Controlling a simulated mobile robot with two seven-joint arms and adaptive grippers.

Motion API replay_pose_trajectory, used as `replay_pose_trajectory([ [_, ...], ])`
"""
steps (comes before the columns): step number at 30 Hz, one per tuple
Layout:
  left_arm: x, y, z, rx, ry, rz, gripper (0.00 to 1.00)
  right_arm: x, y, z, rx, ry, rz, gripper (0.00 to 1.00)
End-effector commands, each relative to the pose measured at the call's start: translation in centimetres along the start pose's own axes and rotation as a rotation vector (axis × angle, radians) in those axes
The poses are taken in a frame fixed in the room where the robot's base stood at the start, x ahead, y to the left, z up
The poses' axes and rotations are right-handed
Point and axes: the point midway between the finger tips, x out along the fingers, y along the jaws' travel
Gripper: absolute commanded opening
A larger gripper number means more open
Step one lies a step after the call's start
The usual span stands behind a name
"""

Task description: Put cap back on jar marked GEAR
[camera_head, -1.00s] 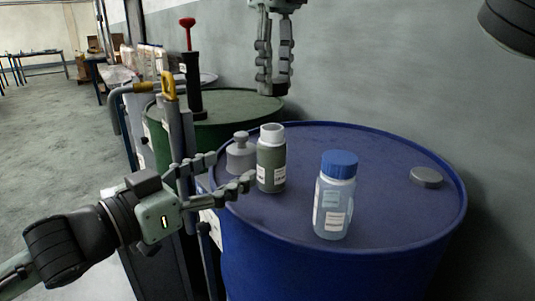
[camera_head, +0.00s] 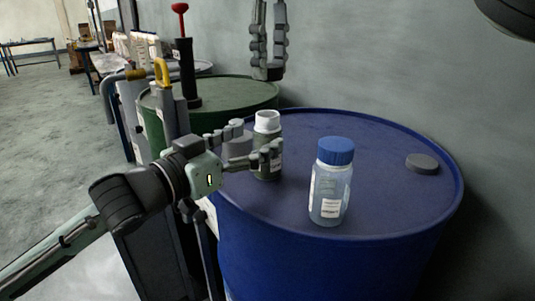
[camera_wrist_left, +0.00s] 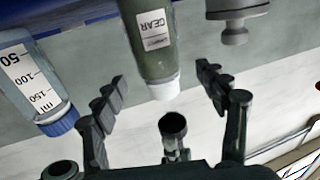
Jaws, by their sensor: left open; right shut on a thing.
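The GEAR jar (camera_head: 266,174), dark green with a white neck, stands upright on the blue drum; its label reads GEAR in the left wrist view (camera_wrist_left: 152,48). No cap shows on its white neck. My left gripper (camera_head: 262,142) is open, with its fingers on either side of the jar; in the left wrist view (camera_wrist_left: 163,80) a gap shows on both sides. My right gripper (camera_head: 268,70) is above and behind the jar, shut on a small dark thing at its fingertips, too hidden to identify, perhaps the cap.
A clear bottle with a blue cap (camera_head: 331,190) stands right of the jar, on the blue drum (camera_head: 385,205). A grey disc (camera_head: 422,163) lies at the right. A green drum (camera_head: 232,92) stands behind.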

Motion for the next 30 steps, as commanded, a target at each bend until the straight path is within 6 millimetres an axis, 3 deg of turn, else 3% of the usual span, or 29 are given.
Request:
replay_pose_trajectory([
  [3,2.0,0.1,-0.1,0.001,0.001,0.001,0.73,0.0,0.0,0.0,0.000,0.000,0.000,0.31],
  [9,4.0,0.0,-0.1,0.001,0.000,0.000,0.73,0.0,0.0,0.0,0.000,0.000,0.000,0.31],
  [21,4.5,0.1,0.0,0.001,-0.001,0.001,0.72,0.0,0.0,0.0,0.000,0.000,0.000,0.31],
  [30,4.4,0.0,0.0,0.001,-0.001,0.000,0.34,0.0,0.0,0.0,0.000,0.000,0.000,0.31],
])
